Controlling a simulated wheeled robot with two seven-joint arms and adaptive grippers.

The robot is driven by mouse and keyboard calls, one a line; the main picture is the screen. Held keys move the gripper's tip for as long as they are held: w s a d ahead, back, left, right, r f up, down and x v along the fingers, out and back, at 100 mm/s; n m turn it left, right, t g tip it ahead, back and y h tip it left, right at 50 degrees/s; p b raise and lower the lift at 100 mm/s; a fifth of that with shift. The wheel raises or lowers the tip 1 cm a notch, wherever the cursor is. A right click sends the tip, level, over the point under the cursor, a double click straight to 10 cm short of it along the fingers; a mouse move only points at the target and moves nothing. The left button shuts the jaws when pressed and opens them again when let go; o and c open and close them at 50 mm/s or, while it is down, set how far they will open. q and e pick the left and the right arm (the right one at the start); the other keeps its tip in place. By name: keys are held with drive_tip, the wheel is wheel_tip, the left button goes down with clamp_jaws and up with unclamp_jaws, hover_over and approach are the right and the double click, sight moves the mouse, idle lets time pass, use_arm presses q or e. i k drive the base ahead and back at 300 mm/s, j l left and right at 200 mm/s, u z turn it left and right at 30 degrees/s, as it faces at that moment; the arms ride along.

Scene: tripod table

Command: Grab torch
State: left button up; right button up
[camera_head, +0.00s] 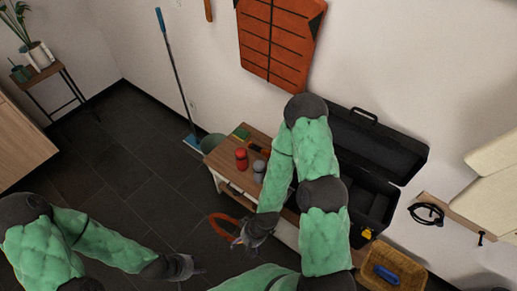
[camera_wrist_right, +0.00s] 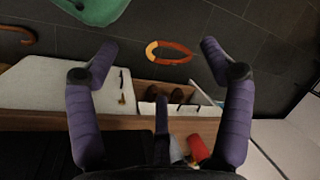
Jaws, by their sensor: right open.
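No object is clearly recognisable as the torch. A small red cylinder (camera_head: 241,158) and a grey cylinder (camera_head: 259,172) stand on the low wooden cabinet; I cannot tell whether either is the torch. A red item also shows near the right finger's base in the right wrist view (camera_wrist_right: 198,148). My right gripper (camera_head: 242,245) is in front of the cabinet, near an orange loop (camera_head: 222,226).
A green box (camera_head: 242,132) lies on the cabinet (camera_head: 224,160). An open black toolbox (camera_head: 378,141) stands beside it, partly behind my right arm. A wicker basket (camera_head: 412,270) holds a blue object (camera_head: 386,274). A blue broom (camera_head: 175,70) leans on the wall. The left floor is clear.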

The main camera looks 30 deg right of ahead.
sight(266, 153)
drive_tip(key=i+j+u, duration=0.45)
drive_tip(key=i+j, duration=0.2)
drive_tip(key=j, duration=0.2)
drive_tip(key=i+j+u, duration=0.45)
drive_tip(key=i+j, duration=0.15)
drive_tip(key=i, duration=0.2)
drive_tip(key=i+l+z, duration=0.1)
drive_tip(key=i+z, duration=0.15)
drive_tip(key=z, duration=0.15)
drive_tip(key=i+z, duration=0.35)
drive_tip(key=i+j+z, duration=0.1)
drive_tip(key=z, duration=0.3)
drive_tip(key=i+j+z, duration=0.2)
drive_tip(key=i+z, duration=0.15)
drive_tip(key=i+l+z, duration=0.2)
drive_tip(key=z, duration=0.25)
drive_tip(key=i+z, duration=0.85)
drive_tip(key=k+l, duration=0.05)
drive_tip(key=k, duration=0.05)
